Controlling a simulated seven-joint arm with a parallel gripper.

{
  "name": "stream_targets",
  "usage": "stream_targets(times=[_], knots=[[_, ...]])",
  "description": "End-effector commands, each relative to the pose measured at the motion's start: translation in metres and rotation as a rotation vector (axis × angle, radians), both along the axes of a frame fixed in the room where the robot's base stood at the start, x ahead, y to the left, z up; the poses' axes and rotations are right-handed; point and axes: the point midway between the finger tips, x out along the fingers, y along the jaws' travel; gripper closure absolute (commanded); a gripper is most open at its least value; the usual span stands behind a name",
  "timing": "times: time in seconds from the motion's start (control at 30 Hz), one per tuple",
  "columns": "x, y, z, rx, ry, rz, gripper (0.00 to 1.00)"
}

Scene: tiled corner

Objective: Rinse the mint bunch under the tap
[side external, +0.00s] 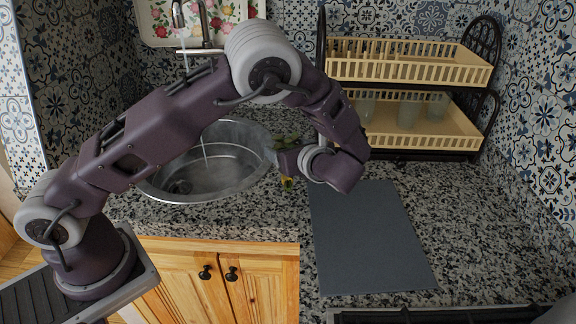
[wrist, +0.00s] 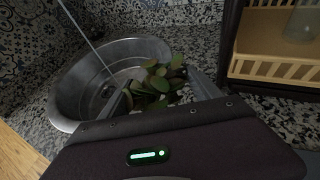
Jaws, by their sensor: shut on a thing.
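My gripper (wrist: 162,95) is shut on the mint bunch (wrist: 156,80), whose round green leaves show between the two fingers. In the side view the mint bunch (side external: 286,141) stands out at my gripper (side external: 287,162), with leaves above and stems below. It appears by the right rim of the round metal sink (side external: 159,194), to the right of the water. A thin water stream (side external: 204,150) falls into the sink. In the wrist view the stream (wrist: 84,37) is left of the leaves.
A grey mat (side external: 368,240) lies on the granite counter right of the sink. A two-tier rack (side external: 400,140) with cream trays stands at the back right, cups on its lower tier. A floral tray (side external: 160,30) leans behind the tap.

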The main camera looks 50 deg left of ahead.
Motion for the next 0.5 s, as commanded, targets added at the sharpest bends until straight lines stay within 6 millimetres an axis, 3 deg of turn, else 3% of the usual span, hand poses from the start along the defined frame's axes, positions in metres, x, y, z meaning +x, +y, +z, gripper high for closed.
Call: stream_targets(times=[0.17,0.27,0.37,0.5], knots=[[-0.001,0.003,0.035,0.000,-0.001,0.002,0.68],[-0.006,0.020,0.053,0.000,-0.004,0.009,0.68],[-0.019,0.053,0.077,0.003,-0.006,0.019,0.68],[-0.055,0.112,0.113,0.005,-0.008,0.026,0.68]])
